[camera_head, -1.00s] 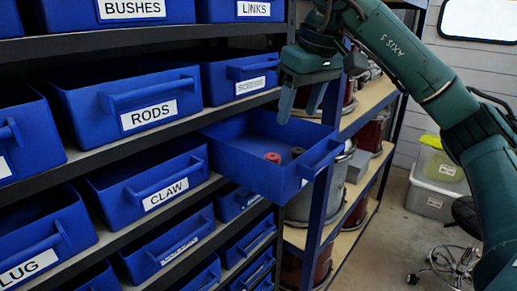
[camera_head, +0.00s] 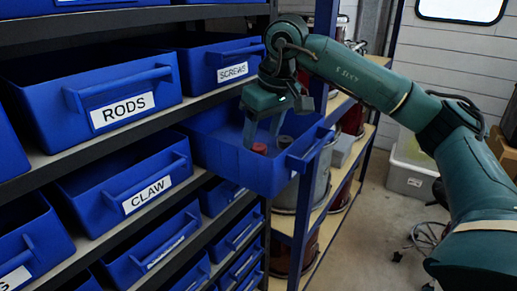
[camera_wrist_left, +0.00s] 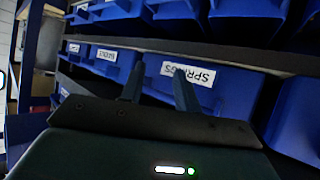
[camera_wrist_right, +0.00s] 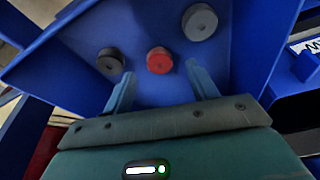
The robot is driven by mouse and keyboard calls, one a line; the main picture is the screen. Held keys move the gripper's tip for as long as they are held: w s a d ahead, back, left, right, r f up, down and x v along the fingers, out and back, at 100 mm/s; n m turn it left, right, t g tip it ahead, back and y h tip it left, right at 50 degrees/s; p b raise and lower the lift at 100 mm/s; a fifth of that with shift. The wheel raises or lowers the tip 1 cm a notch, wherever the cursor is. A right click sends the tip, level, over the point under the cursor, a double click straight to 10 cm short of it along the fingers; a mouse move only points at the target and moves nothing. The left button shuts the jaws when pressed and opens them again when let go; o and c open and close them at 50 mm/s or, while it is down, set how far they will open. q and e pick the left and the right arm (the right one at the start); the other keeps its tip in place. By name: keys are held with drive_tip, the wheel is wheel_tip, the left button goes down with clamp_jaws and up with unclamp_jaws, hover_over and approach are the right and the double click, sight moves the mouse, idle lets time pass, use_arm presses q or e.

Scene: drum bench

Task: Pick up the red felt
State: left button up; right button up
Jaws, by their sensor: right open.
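The red felt (camera_head: 259,149) is a small round piece lying in the pulled-out blue drawer (camera_head: 228,171). In the right wrist view the red felt (camera_wrist_right: 159,61) shows between and just beyond the fingertips, with a grey felt (camera_wrist_right: 200,22) and a dark felt (camera_wrist_right: 110,61) on either side. My right gripper (camera_head: 263,140) is open and empty and points down into the drawer above the red felt. Whether its fingers reach beside the felt I cannot tell. My left gripper (camera_wrist_left: 158,72) shows only in its wrist view, open and empty, before a bin labelled SPRINGS (camera_wrist_left: 205,85).
Labelled blue bins such as RODS (camera_head: 110,110) and CLAW (camera_head: 135,195) fill the rack at left. A shelf with drums (camera_head: 318,175) stands behind the drawer. Open floor (camera_head: 375,230) lies at right.

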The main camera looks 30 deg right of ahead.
sight(259, 146)
drive_tip(key=shift+x, duration=1.6)
drive_tip(key=shift+r, duration=0.1)
drive_tip(key=c, duration=1.1)
drive_tip(key=shift+o, duration=0.2)
